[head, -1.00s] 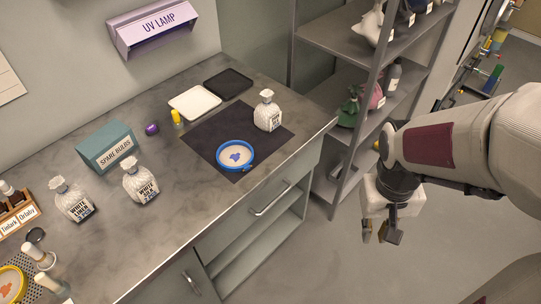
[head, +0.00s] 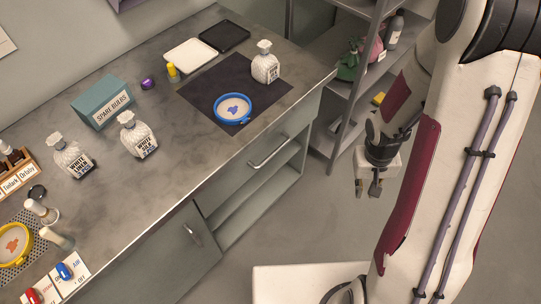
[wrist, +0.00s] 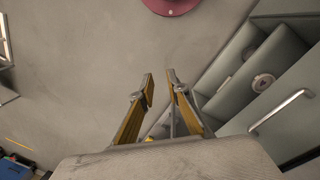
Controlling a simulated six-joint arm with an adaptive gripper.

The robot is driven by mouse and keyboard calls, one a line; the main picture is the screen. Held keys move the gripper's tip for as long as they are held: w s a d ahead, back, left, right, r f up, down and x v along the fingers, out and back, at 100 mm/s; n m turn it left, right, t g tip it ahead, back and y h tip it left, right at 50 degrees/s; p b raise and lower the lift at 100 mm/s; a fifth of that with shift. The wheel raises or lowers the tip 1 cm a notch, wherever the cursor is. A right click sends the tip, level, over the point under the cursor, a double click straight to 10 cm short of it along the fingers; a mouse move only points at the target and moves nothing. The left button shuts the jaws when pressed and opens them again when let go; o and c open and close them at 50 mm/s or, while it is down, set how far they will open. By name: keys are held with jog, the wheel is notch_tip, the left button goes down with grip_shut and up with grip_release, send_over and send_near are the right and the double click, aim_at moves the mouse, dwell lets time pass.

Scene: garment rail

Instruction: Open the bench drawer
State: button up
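The bench drawer (head: 286,141) is a grey-green front under the right end of the worktop, with a silver bar handle (head: 268,151). It looks shut. My gripper (head: 367,191) hangs to the right of the drawer, apart from it, over open floor. In the wrist view my gripper's yellow-sided fingers (wrist: 160,79) stand apart with nothing between them. A bar handle (wrist: 281,111) on a grey-green panel lies to their right in that view, with open compartments beside it.
An open shelf (head: 262,186) lies below the drawer, and a cupboard door (head: 172,255) with its own handle stands left of it. A metal rack (head: 342,120) stands behind my gripper. The worktop (head: 190,150) carries bottles and trays. A red round object (wrist: 172,4) lies on the floor.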

notch_tip(320, 180, down, 8)
jog(key=w+y, duration=0.1)
jog(key=w, duration=0.1)
jog(key=m+t+y, duration=0.8)
jog(key=t+y, duration=0.3)
send_near(271, 156)
jog(key=shift+w+a+f, duration=0.7)
jog(key=shift+w+a, duration=0.05)
jog(key=shift+a, duration=0.05)
jog(key=shift+w+a, duration=0.1)
jog(key=shift+x, duration=3.75)
jog(key=shift+r, duration=0.1)
